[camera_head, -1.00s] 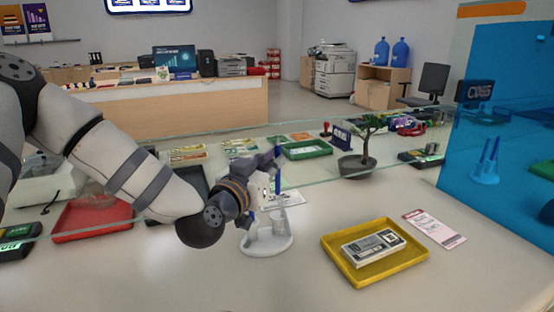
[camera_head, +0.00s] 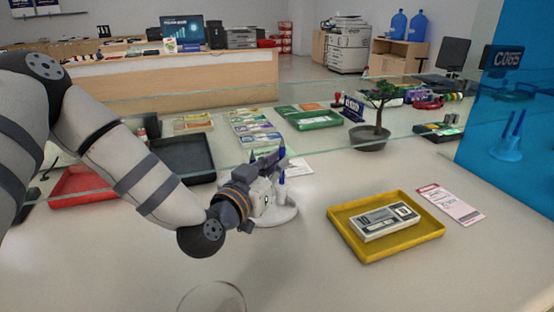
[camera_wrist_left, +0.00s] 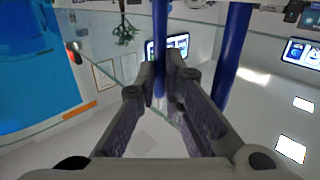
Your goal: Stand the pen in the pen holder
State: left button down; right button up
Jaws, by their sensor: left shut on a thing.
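The white pen holder (camera_head: 287,215) stands on the counter, its round base partly hidden behind my left gripper. My left gripper (camera_head: 274,163) is beside and in front of its upper part. In the left wrist view the gripper's fingers (camera_wrist_left: 165,75) are closed on a long blue pen (camera_wrist_left: 160,40). A second blue upright shaft (camera_wrist_left: 232,50) shows just to the right of it. In the head view a blue pen piece (camera_head: 282,178) shows by the fingers; I cannot tell whether the held pen's lower end is inside the holder. My right gripper is out of view.
A yellow tray (camera_head: 365,249) with a banknote bundle (camera_head: 385,221) lies to the right, beside a pink-and-white slip (camera_head: 450,204). A glass panel edge (camera_head: 330,146) crosses behind the holder. A potted plant (camera_head: 371,135) is behind it. The front counter is clear.

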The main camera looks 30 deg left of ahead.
pick_arm(q)
jog(key=c, duration=1.6)
grip_release()
jog(key=shift+c, duration=0.2)
jog(key=s, duration=0.7)
jog(key=shift+s, duration=0.25)
jog(key=shift+r, duration=0.1)
